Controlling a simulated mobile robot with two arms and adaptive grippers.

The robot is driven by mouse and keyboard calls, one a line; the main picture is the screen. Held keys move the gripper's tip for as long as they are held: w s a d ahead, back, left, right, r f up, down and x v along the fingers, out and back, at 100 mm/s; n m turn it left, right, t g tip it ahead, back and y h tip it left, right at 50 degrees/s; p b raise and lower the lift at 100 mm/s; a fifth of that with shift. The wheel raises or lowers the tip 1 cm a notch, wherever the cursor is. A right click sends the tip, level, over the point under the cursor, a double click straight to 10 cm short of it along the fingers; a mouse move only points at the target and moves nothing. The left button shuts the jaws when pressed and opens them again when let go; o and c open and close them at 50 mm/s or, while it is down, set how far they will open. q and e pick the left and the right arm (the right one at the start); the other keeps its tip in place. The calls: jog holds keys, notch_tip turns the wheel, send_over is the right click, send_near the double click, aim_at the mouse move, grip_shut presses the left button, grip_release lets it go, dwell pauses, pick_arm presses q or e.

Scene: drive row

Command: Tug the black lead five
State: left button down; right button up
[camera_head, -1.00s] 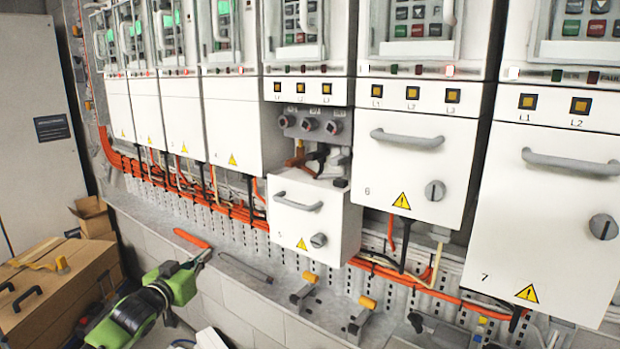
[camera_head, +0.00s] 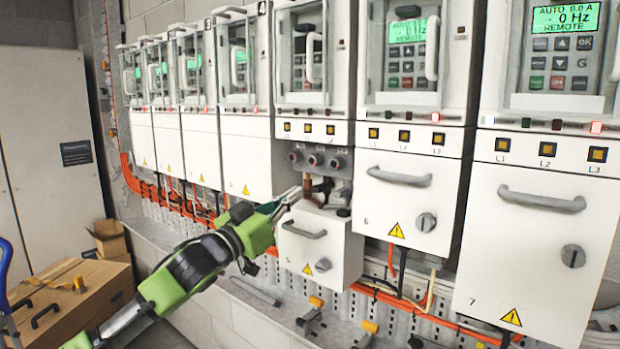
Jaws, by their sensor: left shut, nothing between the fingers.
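Drive five's white lower cover (camera_head: 322,248) sits low and forward, with three grey round terminals (camera_head: 315,160) bare above it. Below the terminals, a short black lead (camera_head: 324,188) stands between a brown lead (camera_head: 307,184) on its left and a grey one (camera_head: 344,196) on its right. My left gripper (camera_head: 296,194) is shut and empty. Its tips are at the upper left of the cover, close to the brown lead and left of the black one. Whether they touch anything, I cannot tell. My right gripper is not in view.
Drive six's cover (camera_head: 412,205) with its grey handle stands close on the right, and drive four's cover (camera_head: 246,160) on the left. Orange cables (camera_head: 130,178) run along the wall below. A brown crate (camera_head: 75,300) stands at lower left.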

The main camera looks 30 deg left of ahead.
aim_at(322, 174)
pick_arm(q)
jog(key=shift+p+x, duration=2.5)
jog(key=shift+x, duration=1.25)
